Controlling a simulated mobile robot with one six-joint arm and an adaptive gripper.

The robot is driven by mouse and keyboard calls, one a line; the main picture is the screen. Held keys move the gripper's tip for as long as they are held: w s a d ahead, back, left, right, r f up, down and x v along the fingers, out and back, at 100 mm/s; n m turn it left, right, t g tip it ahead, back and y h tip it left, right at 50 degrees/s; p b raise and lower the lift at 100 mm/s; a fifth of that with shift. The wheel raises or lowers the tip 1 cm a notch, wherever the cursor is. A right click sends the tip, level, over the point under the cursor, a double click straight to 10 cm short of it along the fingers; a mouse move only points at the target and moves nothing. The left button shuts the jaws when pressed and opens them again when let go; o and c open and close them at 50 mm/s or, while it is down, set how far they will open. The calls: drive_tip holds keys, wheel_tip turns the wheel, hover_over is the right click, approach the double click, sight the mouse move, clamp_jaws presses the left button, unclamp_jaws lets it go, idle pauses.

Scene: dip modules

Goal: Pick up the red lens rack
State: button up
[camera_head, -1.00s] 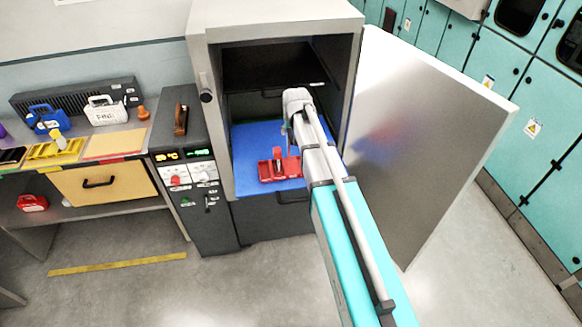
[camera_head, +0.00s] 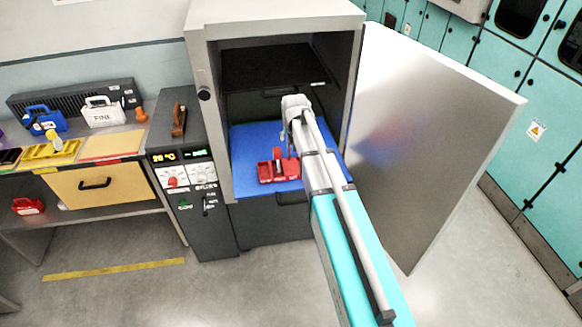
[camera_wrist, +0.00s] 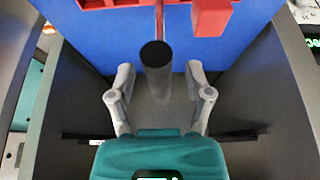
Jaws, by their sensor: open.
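The red lens rack (camera_head: 279,170) stands on the blue shelf surface (camera_head: 250,145) inside the open cabinet. In the wrist view part of the red rack (camera_wrist: 211,17) shows along the top edge; the rest is cut off. A dark round-ended post (camera_wrist: 156,56) with a red stem shows in front of it, in line with the gap between my fingers. My gripper (camera_wrist: 159,74) is open, with a finger on each side of this line; contact cannot be told. In the head view my gripper (camera_head: 290,125) is beside and above the rack, partly hidden by my wrist.
The cabinet door (camera_head: 430,130) stands open at the right, close to my arm. The cabinet's left wall (camera_head: 208,120) and a dark upper shelf (camera_head: 270,70) bound the opening. A bench with blue, white and yellow holders (camera_head: 50,152) is at the left.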

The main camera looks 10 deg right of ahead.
clamp_jaws()
idle(0.3)
drive_tip(key=shift+r, duration=0.2)
idle(0.4)
wheel_tip(320, 180, up, 3)
drive_tip(key=p, duration=0.3)
drive_tip(key=shift+f, duration=0.15)
drive_tip(key=s+d+r+p, duration=0.5)
drive_tip(key=s+r+p, duration=0.5)
drive_tip(key=s, duration=0.3)
idle(0.6)
